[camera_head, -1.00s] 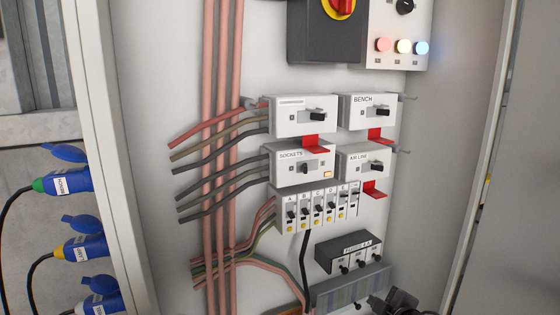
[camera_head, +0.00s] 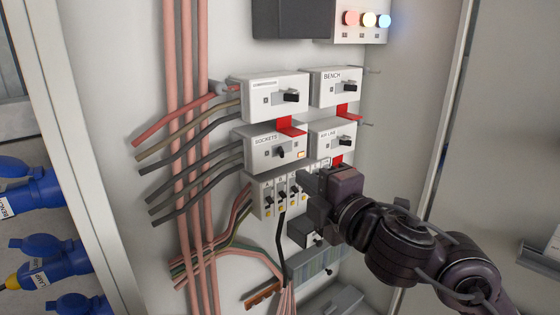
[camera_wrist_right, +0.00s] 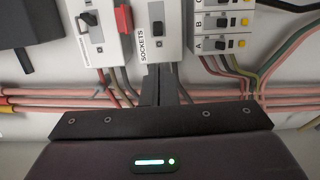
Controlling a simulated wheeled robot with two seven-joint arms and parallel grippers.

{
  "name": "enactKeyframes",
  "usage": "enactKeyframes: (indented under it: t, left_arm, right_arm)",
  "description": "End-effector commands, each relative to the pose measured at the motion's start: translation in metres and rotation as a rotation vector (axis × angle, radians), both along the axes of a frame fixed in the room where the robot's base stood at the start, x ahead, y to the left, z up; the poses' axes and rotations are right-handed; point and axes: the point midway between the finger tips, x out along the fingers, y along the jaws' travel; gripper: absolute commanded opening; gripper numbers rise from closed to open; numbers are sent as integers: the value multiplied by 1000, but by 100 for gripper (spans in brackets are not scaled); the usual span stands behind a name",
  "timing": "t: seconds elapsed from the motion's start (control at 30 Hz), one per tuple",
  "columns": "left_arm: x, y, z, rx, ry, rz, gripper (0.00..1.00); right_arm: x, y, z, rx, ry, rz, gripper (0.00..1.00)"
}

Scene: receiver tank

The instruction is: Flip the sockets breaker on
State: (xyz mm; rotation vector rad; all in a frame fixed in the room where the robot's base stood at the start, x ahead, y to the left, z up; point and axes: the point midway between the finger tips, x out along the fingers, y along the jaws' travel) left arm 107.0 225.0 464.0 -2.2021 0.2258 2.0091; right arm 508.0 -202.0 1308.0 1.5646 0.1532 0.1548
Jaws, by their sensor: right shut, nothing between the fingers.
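The sockets breaker (camera_head: 262,153) is a white box labelled SOCKETS at the lower left of the breaker group. Its small dark lever (camera_head: 282,153) sits near the middle of its face, with an amber patch to its right. In the right wrist view the sockets breaker (camera_wrist_right: 146,48) appears turned on its side, its lever (camera_wrist_right: 158,27) near the top edge. My right gripper (camera_head: 304,182) is shut and empty, just below and right of that breaker in the head view. Its closed fingers (camera_wrist_right: 160,88) point at the label end in the wrist view. Contact cannot be told. My left gripper is out of view.
The compressor breaker (camera_head: 262,85), bench breaker (camera_head: 325,94) and air line breaker (camera_head: 325,136) surround it, with red tabs below them. A row of small lettered breakers (camera_head: 262,183) lies directly underneath, partly behind my gripper. Pink pipes (camera_head: 187,130) and cables run at the left.

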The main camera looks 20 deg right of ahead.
Motion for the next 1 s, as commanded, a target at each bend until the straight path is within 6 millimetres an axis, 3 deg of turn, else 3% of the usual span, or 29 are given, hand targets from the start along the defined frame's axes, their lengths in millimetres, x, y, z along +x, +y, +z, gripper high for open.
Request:
enactKeyframes:
  t: [0.17, 0.6, 1.0]
  left_arm:
    - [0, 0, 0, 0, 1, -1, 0]
    - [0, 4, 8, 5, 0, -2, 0]
    - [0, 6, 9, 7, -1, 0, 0]
  right_arm:
    - [14, 2, 1, 5, 0, 0, 0]
    - [86, 17, 2, 3, 2, 0, 0]
    - [98, 20, 0, 2, 0, 1, 0]
